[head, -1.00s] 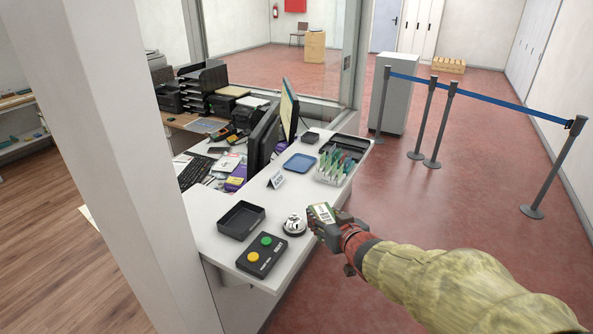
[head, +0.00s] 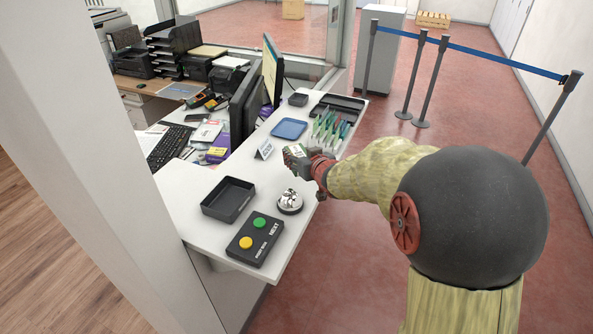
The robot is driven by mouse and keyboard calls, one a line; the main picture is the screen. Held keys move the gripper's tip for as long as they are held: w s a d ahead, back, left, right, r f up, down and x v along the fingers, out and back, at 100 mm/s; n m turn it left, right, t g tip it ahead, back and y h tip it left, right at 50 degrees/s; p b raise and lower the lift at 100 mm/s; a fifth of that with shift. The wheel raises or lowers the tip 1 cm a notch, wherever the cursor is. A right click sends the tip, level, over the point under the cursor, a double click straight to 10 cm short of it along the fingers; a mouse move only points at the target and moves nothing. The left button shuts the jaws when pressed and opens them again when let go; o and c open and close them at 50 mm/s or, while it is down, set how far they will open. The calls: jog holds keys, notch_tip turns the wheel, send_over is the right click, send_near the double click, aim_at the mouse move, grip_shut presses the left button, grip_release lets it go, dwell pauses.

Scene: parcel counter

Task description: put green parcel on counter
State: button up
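My gripper (head: 308,164) is shut on the small green parcel (head: 296,151), which has a pale label on top. It holds the parcel over the white counter (head: 184,182), between the silver bell and the rack of pens. Whether the parcel touches the counter cannot be told from this angle. The fingers are small and partly hidden by the parcel and my wrist.
On the counter are a black tray (head: 228,199), a button box (head: 254,238), a silver bell (head: 290,202), a small sign (head: 264,149), a blue tray (head: 289,129) and a pen rack (head: 330,130). Monitors (head: 245,105) stand behind. Some counter around the sign is bare.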

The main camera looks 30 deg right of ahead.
jog(key=w+f, duration=0.1)
jog(key=w+d+f+b, duration=0.1)
jog(key=f, duration=0.1)
jog(key=shift+w+f, duration=0.25)
jog(key=shift+w, duration=0.1)
jog(key=shift+w+f+b, duration=0.15)
jog(key=shift+f+b, duration=0.75)
jog(key=shift+f, duration=0.7)
jog(key=shift+f, duration=0.15)
jog(key=o, duration=1.3)
